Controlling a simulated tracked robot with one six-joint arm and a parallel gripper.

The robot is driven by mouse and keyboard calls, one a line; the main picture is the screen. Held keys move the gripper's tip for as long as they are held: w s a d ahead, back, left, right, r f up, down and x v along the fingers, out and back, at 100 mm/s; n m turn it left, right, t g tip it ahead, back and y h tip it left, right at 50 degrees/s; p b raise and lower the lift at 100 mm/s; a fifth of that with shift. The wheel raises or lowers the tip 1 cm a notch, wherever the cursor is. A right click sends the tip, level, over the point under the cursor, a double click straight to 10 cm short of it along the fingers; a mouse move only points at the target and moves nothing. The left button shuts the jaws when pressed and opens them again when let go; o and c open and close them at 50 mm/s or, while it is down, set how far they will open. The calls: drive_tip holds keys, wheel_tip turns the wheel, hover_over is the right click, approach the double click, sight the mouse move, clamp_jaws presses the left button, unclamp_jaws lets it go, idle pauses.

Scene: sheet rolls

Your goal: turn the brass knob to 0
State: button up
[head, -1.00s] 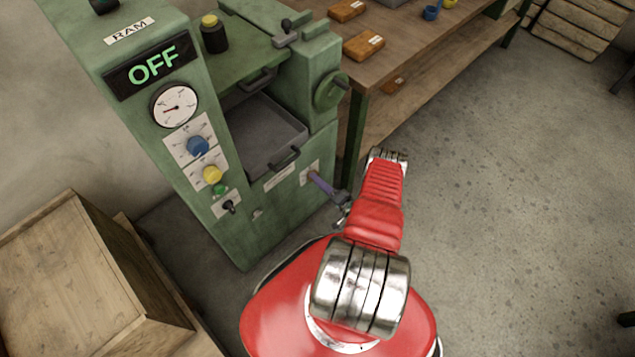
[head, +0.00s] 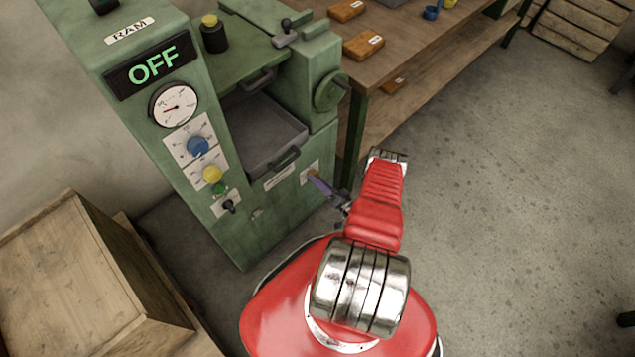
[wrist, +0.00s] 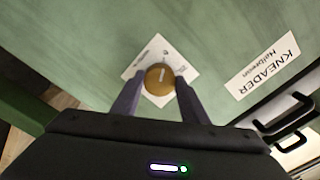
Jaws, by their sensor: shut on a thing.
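The brass knob (wrist: 160,78) sits on a small white scale plate (wrist: 141,64) on the green machine's front. It is round, with a pale pointer line that runs nearly upright in the wrist view. The marks on the plate are too small to read. My gripper (wrist: 160,84) is shut on the knob, one dark finger on each side. In the head view my gripper (head: 318,182) reaches the low right part of the machine front, and the knob is mostly hidden behind the fingers.
A label reading KNEADER (wrist: 263,68) and a black handle (wrist: 287,115) are to the right of the knob in the wrist view. The head view shows a blue knob (head: 198,146), a yellow knob (head: 212,174), an OFF display (head: 153,66) and a wooden bench (head: 400,45).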

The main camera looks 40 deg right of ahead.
drive_tip(key=o, duration=0.7)
drive_tip(key=shift+a+f, duration=0.2)
drive_tip(key=o, duration=0.4)
drive_tip(key=shift+d+r, duration=0.1)
drive_tip(key=shift+d, duration=0.05)
drive_tip(key=shift+s, duration=0.1)
drive_tip(key=s, duration=1.3)
drive_tip(key=shift+s+d, duration=0.2)
drive_tip(key=shift+s, duration=0.1)
